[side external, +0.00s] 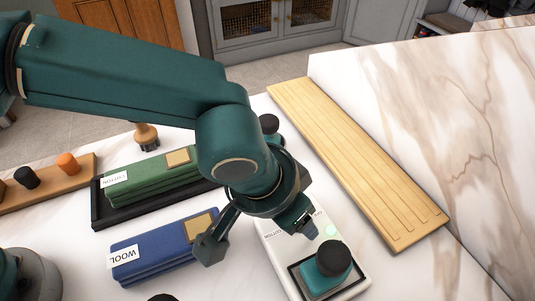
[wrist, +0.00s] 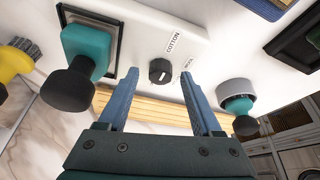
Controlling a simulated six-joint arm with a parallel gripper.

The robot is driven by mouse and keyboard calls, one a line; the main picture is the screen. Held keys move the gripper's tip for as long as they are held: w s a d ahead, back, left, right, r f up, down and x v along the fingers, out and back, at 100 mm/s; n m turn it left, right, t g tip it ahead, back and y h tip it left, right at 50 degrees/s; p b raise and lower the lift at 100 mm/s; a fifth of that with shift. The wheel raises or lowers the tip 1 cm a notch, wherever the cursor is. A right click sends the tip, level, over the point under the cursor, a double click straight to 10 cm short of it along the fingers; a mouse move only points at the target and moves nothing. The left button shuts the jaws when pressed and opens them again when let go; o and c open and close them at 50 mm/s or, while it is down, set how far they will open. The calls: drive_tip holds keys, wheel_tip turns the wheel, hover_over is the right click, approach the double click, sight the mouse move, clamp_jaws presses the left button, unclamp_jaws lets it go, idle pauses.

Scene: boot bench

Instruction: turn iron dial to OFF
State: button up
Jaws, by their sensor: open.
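The iron dial (wrist: 159,71) is a small round black knob on a white panel (wrist: 140,22) in the wrist view. A pale mark shows on its face, but I cannot tell its setting for sure. A COTTON label sits above and right of it, a WOOL label to its right; no OFF label is readable. My gripper (wrist: 159,74) is open, its blue fingers either side of the dial in the picture with clear gaps. I cannot tell how far the tips are from the panel. In the side view my gripper (side external: 258,238) hangs over the panel (side external: 277,252), and the dial is hidden.
A teal block with a black knob (side external: 333,260) stands in a black frame on the panel. A green light (side external: 330,231) is near it. Blue WOOL cloths (side external: 160,245) and green COTTON cloths (side external: 145,182) lie left. A wooden board (side external: 350,155) lies behind.

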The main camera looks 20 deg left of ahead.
clamp_jaws()
drive_tip(key=shift+w+m, duration=0.1)
drive_tip(key=shift+m, duration=0.2)
drive_tip(key=m, duration=0.2)
drive_tip(key=m+g+h, duration=0.1)
drive_tip(key=m, duration=0.1)
drive_tip(key=shift+w+a+h, duration=0.1)
drive_tip(key=shift+a+h, duration=0.1)
drive_tip(key=shift+h, duration=0.1)
drive_tip(key=m+g, duration=0.1)
drive_tip(key=m, duration=0.4)
drive_tip(key=shift+w+g+h, duration=0.15)
drive_tip(key=shift+g+h, duration=0.15)
drive_tip(key=shift+g, duration=0.1)
drive_tip(key=m, duration=0.1)
drive_tip(key=m+g, duration=0.1)
drive_tip(key=m, duration=0.1)
drive_tip(key=m+g, duration=0.1)
drive_tip(key=m, duration=0.1)
drive_tip(key=shift+w, duration=0.25)
drive_tip(key=shift+m+g, duration=0.5)
drive_tip(key=shift+m, duration=1)
drive_tip(key=shift+m+g+y, duration=0.3)
drive_tip(key=shift+m+y, duration=0.1)
drive_tip(key=shift+m, duration=0.2)
